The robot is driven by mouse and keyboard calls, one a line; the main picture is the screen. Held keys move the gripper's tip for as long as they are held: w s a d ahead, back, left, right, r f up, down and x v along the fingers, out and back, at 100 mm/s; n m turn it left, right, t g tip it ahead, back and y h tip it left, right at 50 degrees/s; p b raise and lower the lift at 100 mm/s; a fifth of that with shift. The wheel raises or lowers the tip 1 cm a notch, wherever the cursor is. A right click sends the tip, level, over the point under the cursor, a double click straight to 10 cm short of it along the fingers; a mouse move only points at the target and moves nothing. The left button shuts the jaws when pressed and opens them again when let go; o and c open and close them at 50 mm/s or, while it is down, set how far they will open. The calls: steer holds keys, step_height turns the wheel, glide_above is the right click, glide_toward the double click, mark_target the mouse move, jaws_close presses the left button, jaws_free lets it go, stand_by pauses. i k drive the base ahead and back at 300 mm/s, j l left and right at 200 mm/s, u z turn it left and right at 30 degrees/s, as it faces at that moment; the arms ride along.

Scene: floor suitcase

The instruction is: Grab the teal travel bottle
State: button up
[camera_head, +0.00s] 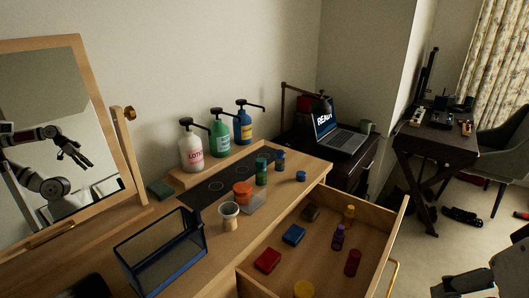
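A small teal-green bottle (262,172) stands upright on the dark mat on the dresser top, right of an orange-lidded jar. It is the most teal of the small bottles in view. My arm (470,284) shows only in part at the bottom right, well apart from the bottle.
Pump bottles (220,138) stand behind the mat (213,192). The orange-lidded jar (242,192), a cup (229,216) and small blue containers (301,176) are close by. A blue-framed box (160,252) stands in front left. An open drawer (322,254) with several small items juts out.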

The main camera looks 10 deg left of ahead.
mark_target(260, 174)
steer(key=u, duration=0.65)
steer(key=i+j, duration=0.1)
steer(key=i, duration=0.75)
